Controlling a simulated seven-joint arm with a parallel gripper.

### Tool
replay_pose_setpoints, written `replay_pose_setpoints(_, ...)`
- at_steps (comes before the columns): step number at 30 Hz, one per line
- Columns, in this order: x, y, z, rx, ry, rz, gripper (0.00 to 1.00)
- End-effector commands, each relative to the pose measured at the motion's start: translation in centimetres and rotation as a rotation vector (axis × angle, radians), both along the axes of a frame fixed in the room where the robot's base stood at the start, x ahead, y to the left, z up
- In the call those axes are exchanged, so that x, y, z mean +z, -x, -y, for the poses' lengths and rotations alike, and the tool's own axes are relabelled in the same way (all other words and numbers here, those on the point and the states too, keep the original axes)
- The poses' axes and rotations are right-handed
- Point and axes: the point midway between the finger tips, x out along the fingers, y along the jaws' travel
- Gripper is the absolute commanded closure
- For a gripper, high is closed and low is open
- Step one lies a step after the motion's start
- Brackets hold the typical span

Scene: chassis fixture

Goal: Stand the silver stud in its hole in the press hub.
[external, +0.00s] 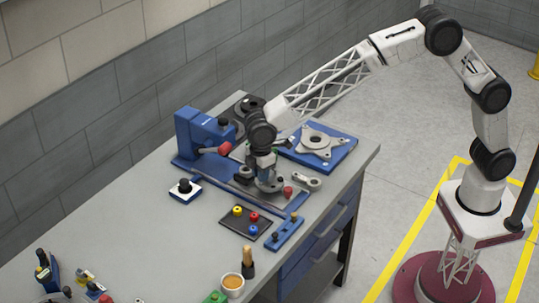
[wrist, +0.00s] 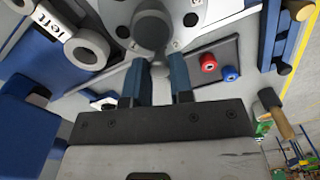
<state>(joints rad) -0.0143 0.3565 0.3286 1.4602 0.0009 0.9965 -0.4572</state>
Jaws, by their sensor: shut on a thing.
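My gripper (external: 265,168) points down over the press hub (external: 271,186) on the bench. In the wrist view its two blue fingers (wrist: 160,65) are shut on the silver stud, which is mostly hidden between them. The grey hub (wrist: 188,12) shows just beyond the fingertips, with a thick grey round post (wrist: 151,28) at its middle and dark holes around it. I cannot tell whether the stud's lower end is in a hole or above it.
A blue press (external: 195,135) with a red knob stands left of the hub. A blue plate with a grey flange (external: 315,145) lies behind. A dark tray (external: 247,222) holds coloured pegs. A blue block (external: 285,232) and a cup (external: 232,285) are nearer the front.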

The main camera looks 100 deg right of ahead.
Motion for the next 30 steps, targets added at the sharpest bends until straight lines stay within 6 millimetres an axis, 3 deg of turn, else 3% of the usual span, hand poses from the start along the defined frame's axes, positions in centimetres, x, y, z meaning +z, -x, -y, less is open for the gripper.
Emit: replay_pose_setpoints(30, -1.3, 0.0, 0.0, 0.000, 0.000, 0.000, 1.00)
